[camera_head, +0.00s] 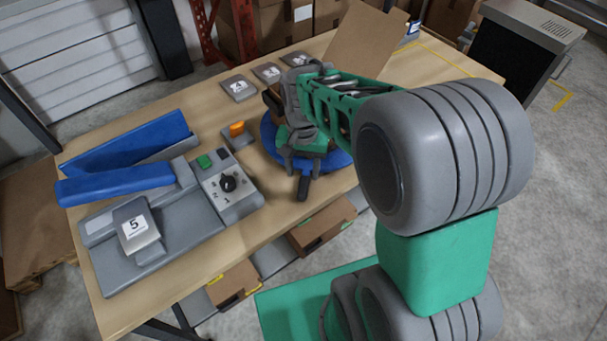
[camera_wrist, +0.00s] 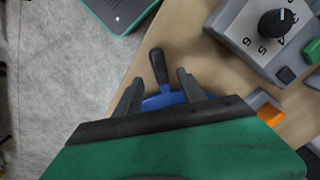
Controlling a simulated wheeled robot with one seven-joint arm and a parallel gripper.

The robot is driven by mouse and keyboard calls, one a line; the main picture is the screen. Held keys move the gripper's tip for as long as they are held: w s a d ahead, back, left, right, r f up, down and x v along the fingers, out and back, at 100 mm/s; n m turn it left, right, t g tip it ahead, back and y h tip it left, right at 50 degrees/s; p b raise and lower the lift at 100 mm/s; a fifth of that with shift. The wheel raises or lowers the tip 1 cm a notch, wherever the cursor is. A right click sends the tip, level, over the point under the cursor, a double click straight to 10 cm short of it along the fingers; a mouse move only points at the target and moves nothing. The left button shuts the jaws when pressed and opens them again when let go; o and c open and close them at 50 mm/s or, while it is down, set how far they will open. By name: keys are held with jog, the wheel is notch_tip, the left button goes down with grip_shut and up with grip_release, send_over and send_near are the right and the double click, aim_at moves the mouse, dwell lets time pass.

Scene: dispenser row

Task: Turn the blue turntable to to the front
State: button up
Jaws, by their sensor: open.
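The blue turntable (camera_head: 268,135) is a round blue disc on the wooden table, largely hidden behind my arm and gripper. Its dark handle (camera_head: 303,188) sticks out at the disc's near edge, toward the front of the table. In the wrist view the handle (camera_wrist: 158,66) shows between and beyond my fingertips, with a strip of blue disc (camera_wrist: 163,101) behind it. My gripper (camera_head: 302,168) is over the near part of the turntable. Its two fingers stand apart in the wrist view (camera_wrist: 158,88), one on each side of the handle's line. I cannot tell whether they touch it.
A grey control box with a black knob (camera_head: 228,183) and green button stands left of the turntable. An orange switch (camera_head: 237,128) sits between them. A grey dispenser with blue chutes (camera_head: 130,150) fills the table's left. A brown board (camera_head: 362,45) rises behind. Cardboard boxes (camera_head: 322,222) are below the front edge.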

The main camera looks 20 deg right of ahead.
aim_at(303, 187)
notch_tip(303, 187, down, 7)
jog(key=shift+r+p, duration=0.1)
jog(key=shift+p, duration=0.2)
grip_shut()
dwell(0.4)
dwell(0.9)
